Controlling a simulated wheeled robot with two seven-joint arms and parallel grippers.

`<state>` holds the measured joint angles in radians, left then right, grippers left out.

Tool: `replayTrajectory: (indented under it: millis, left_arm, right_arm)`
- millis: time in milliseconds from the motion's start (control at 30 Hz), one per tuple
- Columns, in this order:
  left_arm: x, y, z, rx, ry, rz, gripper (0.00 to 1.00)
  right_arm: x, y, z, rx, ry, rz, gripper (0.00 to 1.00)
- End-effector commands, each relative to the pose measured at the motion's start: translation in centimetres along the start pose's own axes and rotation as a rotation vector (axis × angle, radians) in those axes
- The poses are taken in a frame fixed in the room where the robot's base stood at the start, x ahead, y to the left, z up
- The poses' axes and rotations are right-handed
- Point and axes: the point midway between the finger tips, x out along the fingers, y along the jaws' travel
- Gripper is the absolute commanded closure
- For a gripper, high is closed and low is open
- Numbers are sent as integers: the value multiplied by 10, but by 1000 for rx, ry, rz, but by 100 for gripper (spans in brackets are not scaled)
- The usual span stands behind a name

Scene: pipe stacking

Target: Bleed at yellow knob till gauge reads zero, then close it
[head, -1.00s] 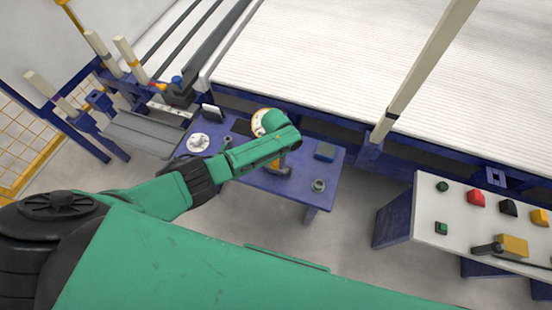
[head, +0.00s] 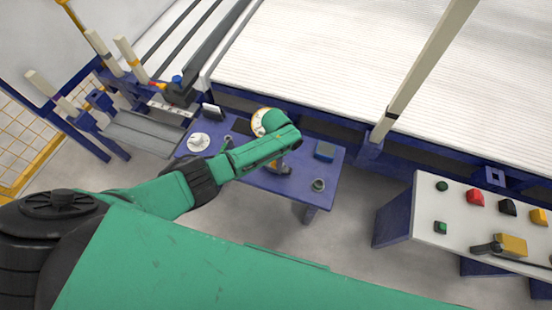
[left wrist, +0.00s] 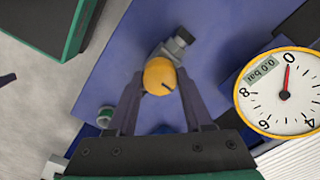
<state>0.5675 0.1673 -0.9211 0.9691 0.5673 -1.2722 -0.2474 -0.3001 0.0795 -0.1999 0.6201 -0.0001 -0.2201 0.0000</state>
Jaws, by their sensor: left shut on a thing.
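The round yellow knob (left wrist: 159,73) shows in the left wrist view, on a grey metal fitting (left wrist: 181,42). It has a dark line on its face. My left gripper (left wrist: 160,84) is shut on it, one finger on each side. The round gauge (left wrist: 290,108) with a yellow rim is at the right of that view. Its red needle points at the 0 mark, and its small display reads 0.0 bar. My right gripper is in neither view.
The gauge stands on a small blue table (head: 315,190) with a white round dial plate (head: 198,142) and a blue box (head: 325,151). A button panel (head: 455,205) stands to the right. A wide ribbed white bed (head: 370,60) lies behind.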

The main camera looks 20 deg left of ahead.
Motion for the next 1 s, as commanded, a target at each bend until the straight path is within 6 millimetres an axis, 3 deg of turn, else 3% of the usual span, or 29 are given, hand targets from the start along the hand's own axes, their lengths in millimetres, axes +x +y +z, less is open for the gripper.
replayTrajectory:
  millis: [167, 200, 267, 667, 767, 1000]
  left_arm:
    - [-2, -1, -2, 3, 5, -3, 100]
    - [-2, -1, -2, 3, 5, -3, 42]
    - [-2, -1, -2, 3, 4, -3, 19]
    - [-8, 0, -1, 1, 1, -1, 19]
    - [-26, 0, -1, 1, 3, 0, 19]
    - [-93, 0, -1, 2, 5, -3, 19]
  right_arm:
    - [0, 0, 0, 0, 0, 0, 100]
    - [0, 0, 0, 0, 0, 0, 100]
    - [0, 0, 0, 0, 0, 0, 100]
    - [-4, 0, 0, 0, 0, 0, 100]
    - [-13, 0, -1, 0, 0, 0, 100]
    - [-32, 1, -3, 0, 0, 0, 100]
